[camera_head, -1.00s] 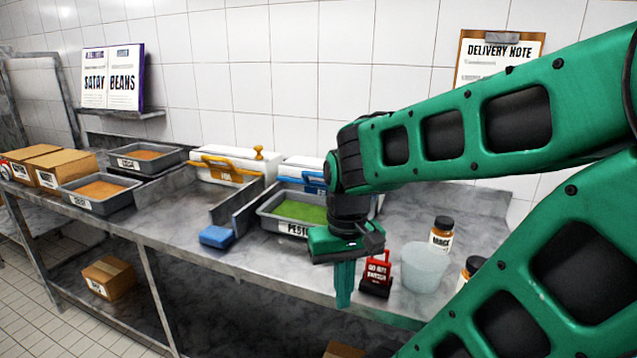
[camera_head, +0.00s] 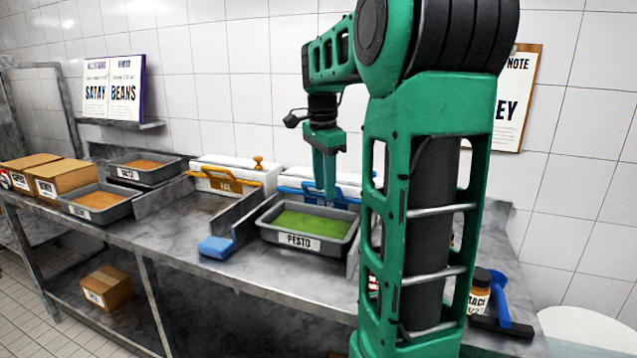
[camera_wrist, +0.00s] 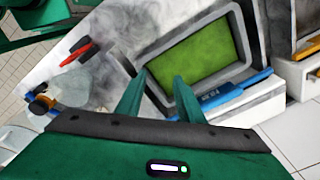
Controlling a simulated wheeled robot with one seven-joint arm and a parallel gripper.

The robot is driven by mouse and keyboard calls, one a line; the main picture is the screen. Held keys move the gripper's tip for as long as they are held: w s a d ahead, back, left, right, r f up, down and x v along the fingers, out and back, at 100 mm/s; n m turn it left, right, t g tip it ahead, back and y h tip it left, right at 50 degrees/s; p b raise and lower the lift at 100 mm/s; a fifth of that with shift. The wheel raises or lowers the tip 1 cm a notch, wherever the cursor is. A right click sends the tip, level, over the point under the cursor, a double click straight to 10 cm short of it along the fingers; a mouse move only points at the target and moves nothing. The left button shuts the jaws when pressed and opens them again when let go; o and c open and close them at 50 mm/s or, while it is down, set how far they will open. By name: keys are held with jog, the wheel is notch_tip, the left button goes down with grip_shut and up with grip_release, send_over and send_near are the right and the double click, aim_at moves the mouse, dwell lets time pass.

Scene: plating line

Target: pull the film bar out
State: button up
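The blue film bar (camera_head: 296,194) lies along the front of a white dispenser box (camera_head: 310,175) behind the pesto tray. It also shows in the wrist view (camera_wrist: 236,90), to the right of my fingers. My gripper (camera_head: 326,192) points down by the bar, above the back of the pesto tray. In the wrist view my gripper (camera_wrist: 160,76) has its two fingers apart with nothing between them. The head view cannot tell whether a finger touches the bar. My arm hides the right end of the dispenser in the head view.
The pesto tray (camera_head: 268,218) stands in front of the bar. A similar box with a yellow bar (camera_head: 224,181) is to the left, past a metal divider. A blue sponge (camera_head: 216,247) lies near the front edge. A red-handled object (camera_wrist: 76,53) and jars stand right of the tray.

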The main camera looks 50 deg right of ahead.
jog(key=w+d+r+m, duration=0.5)
jog(key=w+d+m, duration=0.5)
jog(key=w, duration=0.2)
jog(key=shift+h, duration=0.4)
jog(key=f, duration=0.3)
jog(key=d+f, duration=0.1)
jog(key=f, duration=0.3)
jog(key=d+f, duration=0.1)
jog(key=f, duration=0.2)
jog(key=shift+w+d+f, duration=0.15)
jog(key=shift+w+f, duration=0.1)
jog(key=shift+f, duration=0.15)
grip_shut()
